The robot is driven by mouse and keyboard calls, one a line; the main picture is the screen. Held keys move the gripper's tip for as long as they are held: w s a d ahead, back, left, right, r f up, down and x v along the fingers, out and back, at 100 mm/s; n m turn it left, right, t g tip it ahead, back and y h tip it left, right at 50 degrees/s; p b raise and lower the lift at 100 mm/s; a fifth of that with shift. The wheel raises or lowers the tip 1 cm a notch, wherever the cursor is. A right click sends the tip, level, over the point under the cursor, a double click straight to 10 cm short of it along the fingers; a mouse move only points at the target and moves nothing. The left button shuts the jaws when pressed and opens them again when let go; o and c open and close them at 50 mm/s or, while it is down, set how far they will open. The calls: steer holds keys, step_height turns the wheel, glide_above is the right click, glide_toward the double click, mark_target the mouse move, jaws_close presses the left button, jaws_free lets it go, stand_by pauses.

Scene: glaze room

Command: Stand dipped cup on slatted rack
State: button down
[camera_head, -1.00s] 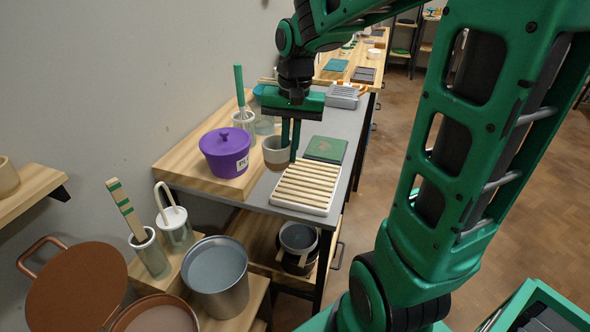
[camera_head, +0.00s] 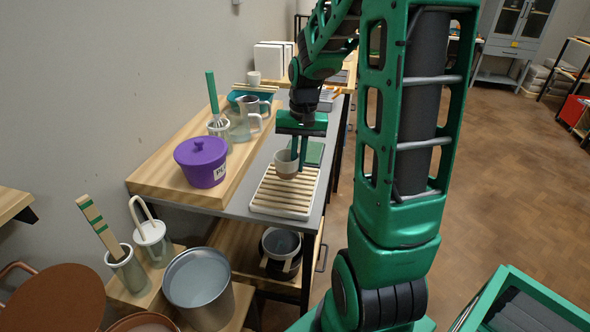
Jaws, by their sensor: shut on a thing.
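The cup (camera_head: 286,166) is pale above and brown toward its base. It is upright in my gripper (camera_head: 299,157), whose dark green fingers point down and are shut on it at its right side. The slatted rack (camera_head: 284,192) has wooden slats in a white tray and lies on the grey top of the bench. The cup is over the rack's far part; I cannot tell whether its base touches the slats.
A purple lidded pot (camera_head: 201,161) stands left of the rack on a wooden board. A green book-like item (camera_head: 314,153) lies just behind the rack. A glass jug (camera_head: 249,114) and a green-handled tool (camera_head: 213,98) stand farther back. A metal bucket (camera_head: 198,284) is front left.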

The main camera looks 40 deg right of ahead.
steer(key=shift+f, duration=1.3)
steer(key=shift+f, duration=0.15)
steer(key=c, duration=1.9)
jaws_free()
step_height(320, 180, up, 12)
steer(key=shift+n, duration=0.9)
steer(key=s+a+f, duration=0.1)
steer(key=s, duration=0.6)
steer(key=s+a+f, duration=0.1)
steer(key=s+a, duration=0.1)
steer(key=s, duration=0.6)
steer(key=s+a+f, duration=0.1)
steer(key=s, duration=0.6)
steer(key=shift+s+a+f, duration=0.15)
steer(key=shift+a, duration=0.1)
